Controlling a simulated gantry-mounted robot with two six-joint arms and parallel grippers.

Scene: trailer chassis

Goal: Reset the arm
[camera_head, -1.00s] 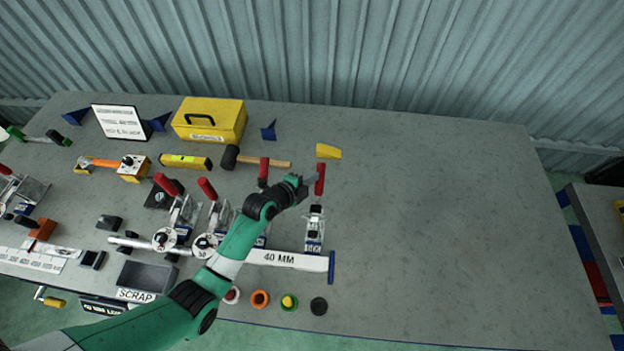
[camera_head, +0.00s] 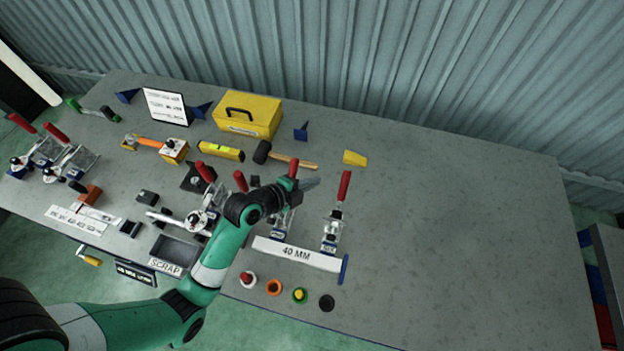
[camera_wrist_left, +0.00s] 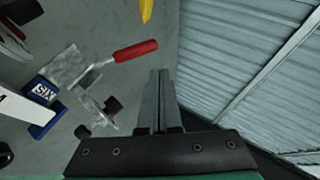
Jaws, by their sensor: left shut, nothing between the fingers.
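My left arm comes in from the lower left in the head view. Its gripper (camera_head: 311,183) is shut and empty, above the bench between two red-handled toggle clamps. The rightmost clamp's red handle (camera_head: 344,186) stands right of the fingertips, with a visible gap in the picture. In the left wrist view the shut fingers (camera_wrist_left: 160,98) point up the picture. The clamp labelled SIX (camera_wrist_left: 42,92) lies to their left, and its red handle (camera_wrist_left: 135,51) is apart from them. My right gripper is not in view.
More toggle clamps and a bar marked 40 MM (camera_head: 296,254) stand near the bench front. A yellow toolbox (camera_head: 248,116), a mallet (camera_head: 286,158) and a yellow wedge (camera_head: 355,158) lie behind. The bench's right part (camera_head: 470,240) is clear. A corrugated wall rises behind.

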